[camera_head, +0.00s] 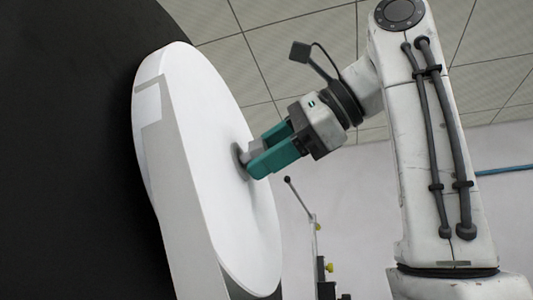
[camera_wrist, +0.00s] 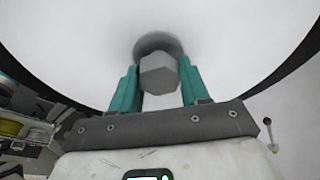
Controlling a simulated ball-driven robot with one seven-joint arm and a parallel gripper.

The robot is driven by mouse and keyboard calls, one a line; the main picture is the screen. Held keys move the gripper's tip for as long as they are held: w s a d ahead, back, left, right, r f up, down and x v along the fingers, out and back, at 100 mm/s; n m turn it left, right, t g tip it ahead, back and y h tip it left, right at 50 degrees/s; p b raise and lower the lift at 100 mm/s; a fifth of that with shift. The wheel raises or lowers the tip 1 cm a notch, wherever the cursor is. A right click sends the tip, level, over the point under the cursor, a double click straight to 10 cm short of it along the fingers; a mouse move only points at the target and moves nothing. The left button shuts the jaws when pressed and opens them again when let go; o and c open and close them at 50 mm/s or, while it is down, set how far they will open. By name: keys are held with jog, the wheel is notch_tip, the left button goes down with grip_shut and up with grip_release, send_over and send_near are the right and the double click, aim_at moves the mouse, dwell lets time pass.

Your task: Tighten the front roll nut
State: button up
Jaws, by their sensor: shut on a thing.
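The front roll nut is a grey hexagonal nut (camera_wrist: 158,73) at the centre of the white roll's end face (camera_head: 215,130). It stands in a dark round recess in the wrist view. My gripper (camera_head: 258,155) has two teal fingers, one on each side of the nut, and is shut on it. In the wrist view the fingers (camera_wrist: 158,84) flank the nut left and right. In the head view the nut is mostly hidden between the fingers.
A large dark round surface (camera_head: 70,150) stands behind the roll at the left. A thin lever with a dark knob (camera_head: 287,180) rises below my gripper, also visible at right in the wrist view. Machine parts with a yellow piece (camera_wrist: 12,127) lie at the wrist view's left.

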jog(key=shift+w+d, duration=0.1)
jog(key=o, duration=1)
jog(key=b+v, duration=0.3)
jog(key=v, duration=0.7)
jog(key=shift+s+d, duration=0.2)
jog(key=shift+d, duration=0.1)
jog(key=shift+s, duration=0.1)
